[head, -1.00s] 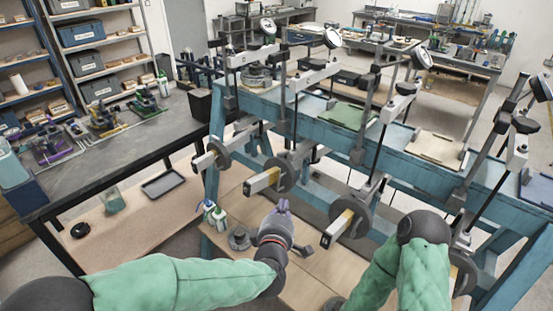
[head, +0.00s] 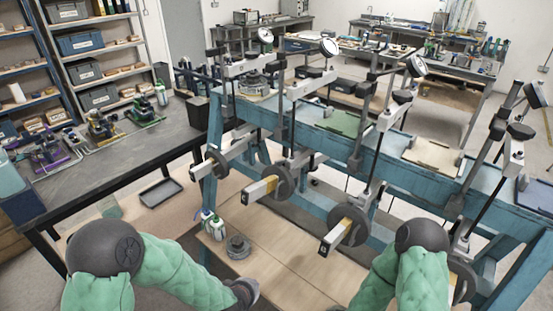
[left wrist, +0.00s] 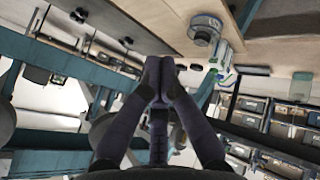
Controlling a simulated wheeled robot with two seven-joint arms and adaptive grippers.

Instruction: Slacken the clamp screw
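A row of lever frames stands on a blue steel stand (head: 310,127). Their levers have pale square-ended bars, such as the near lever bar (head: 338,232), with dark round weights (head: 353,222) and yellow bands on some. I cannot make out which small part is the clamp screw. My left gripper (left wrist: 158,75) is shut in the left wrist view, fingertips together, with nothing seen between them. In the head view only my left forearm and dark wrist show at the bottom, apart from the levers. My right arm shows at the lower right, its gripper hidden.
A grey stepped weight (head: 238,247) and small bottles (head: 213,226) stand on the low wooden board (head: 290,265) below the levers. A dark bench (head: 120,150) with small devices is at left. Dial gauges (head: 329,47) rise above the stand.

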